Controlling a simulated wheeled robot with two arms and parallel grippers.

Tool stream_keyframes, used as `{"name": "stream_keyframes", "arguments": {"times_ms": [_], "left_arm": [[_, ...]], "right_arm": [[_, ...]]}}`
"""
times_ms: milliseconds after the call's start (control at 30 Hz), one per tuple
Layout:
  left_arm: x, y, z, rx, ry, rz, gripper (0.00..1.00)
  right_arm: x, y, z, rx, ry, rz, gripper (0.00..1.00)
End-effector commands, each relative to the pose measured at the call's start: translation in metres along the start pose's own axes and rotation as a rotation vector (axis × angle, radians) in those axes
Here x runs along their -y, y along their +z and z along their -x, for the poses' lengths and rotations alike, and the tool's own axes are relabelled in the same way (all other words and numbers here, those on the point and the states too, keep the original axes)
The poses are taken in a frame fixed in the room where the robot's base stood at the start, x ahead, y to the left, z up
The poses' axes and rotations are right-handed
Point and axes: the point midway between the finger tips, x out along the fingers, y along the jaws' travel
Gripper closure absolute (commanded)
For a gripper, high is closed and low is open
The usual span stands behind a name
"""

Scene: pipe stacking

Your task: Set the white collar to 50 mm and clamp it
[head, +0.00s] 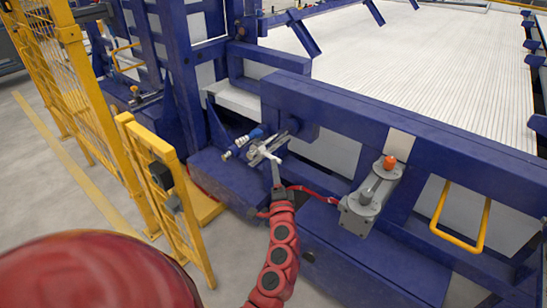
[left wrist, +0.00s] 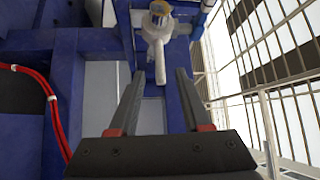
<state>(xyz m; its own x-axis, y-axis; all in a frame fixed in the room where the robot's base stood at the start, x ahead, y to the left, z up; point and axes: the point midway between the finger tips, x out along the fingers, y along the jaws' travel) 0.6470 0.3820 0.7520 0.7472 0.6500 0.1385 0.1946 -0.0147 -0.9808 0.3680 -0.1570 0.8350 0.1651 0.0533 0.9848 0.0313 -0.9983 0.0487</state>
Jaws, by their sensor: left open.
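The white collar (left wrist: 152,28) is near the top middle of the left wrist view, around a rod whose yellowish end faces the camera. Its white clamp lever (left wrist: 160,62) hangs down between the fingertips. My left gripper (left wrist: 159,74) is open, with one dark finger on each side of the lever and visible gaps to both. In the head view my left gripper (head: 265,151) is small beside the blue and white rod assembly (head: 241,143), which partly hides behind it. Scale marks are too small to read. My right gripper is not in view.
A blue machine frame (head: 400,128) surrounds the spot. A grey unit with an orange knob (head: 389,162) and a yellow handle (head: 461,235) are to the right. A yellow gate (head: 160,170) stands left. A red hose (left wrist: 45,85) runs left in the wrist view.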

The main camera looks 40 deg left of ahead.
Motion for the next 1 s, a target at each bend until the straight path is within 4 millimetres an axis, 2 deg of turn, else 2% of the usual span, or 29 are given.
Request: {"name": "stream_keyframes", "arguments": {"times_ms": [100, 300, 433, 700, 767, 967, 1000], "left_arm": [[0.001, 0.002, -0.027, 0.007, -0.001, 0.001, 0.52], [0.000, 0.001, -0.053, 0.003, -0.001, 0.001, 0.52], [-0.001, 0.001, -0.059, 0.003, 0.002, 0.000, 0.52], [-0.001, 0.001, -0.060, 0.001, 0.001, 0.000, 0.52], [-0.001, 0.001, -0.060, 0.001, 0.001, 0.000, 0.61], [-0.001, 0.001, -0.060, 0.001, 0.001, 0.000, 0.97], [-0.001, 0.001, -0.060, 0.001, 0.001, 0.000, 1.00]], "right_arm": [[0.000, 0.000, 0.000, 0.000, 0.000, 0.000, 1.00], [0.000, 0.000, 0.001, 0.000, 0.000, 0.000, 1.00], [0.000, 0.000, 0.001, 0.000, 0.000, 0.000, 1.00], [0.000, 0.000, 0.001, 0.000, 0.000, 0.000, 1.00], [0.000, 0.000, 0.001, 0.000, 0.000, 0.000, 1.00], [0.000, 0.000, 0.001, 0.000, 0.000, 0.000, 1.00], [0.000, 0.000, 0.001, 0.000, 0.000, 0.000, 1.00]]}}
